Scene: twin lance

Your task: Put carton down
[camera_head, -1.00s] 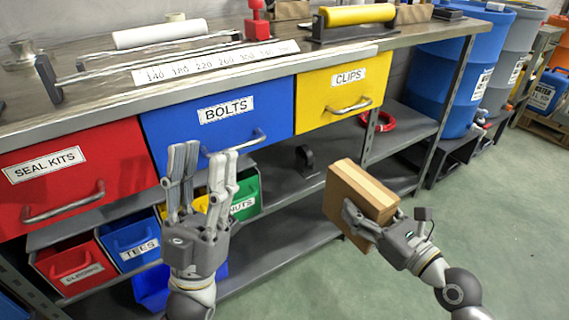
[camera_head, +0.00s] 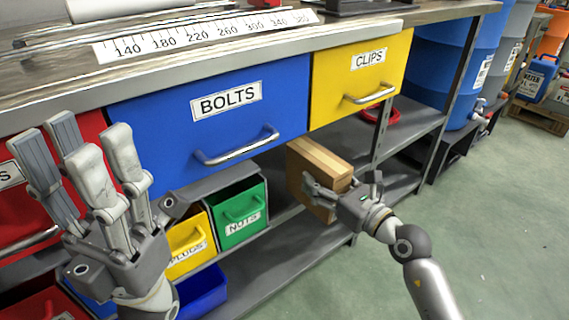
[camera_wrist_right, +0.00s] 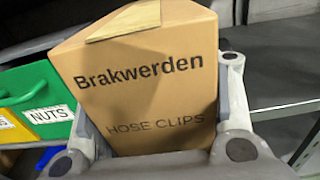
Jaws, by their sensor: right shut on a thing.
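The carton (camera_head: 313,172) is a brown cardboard box in the head view, at the right end of the small bins and in front of the lower shelf. In the right wrist view the carton (camera_wrist_right: 150,85) reads "Brakwerden" and "HOSE CLIPS". My right gripper (camera_head: 330,192) is shut on the carton, with a finger on each side of it. Whether its base touches the shelf (camera_head: 290,228) cannot be told. My left gripper (camera_head: 95,165) is open and empty, fingers up, in front of the red drawer.
Blue BOLTS (camera_head: 215,115) and yellow CLIPS (camera_head: 360,78) drawers hang under the bench above the carton. Green NUTS (camera_head: 240,210) and yellow (camera_head: 188,245) bins stand to its left. A red ring (camera_head: 385,115) lies on the shelf behind. Green floor is clear at right.

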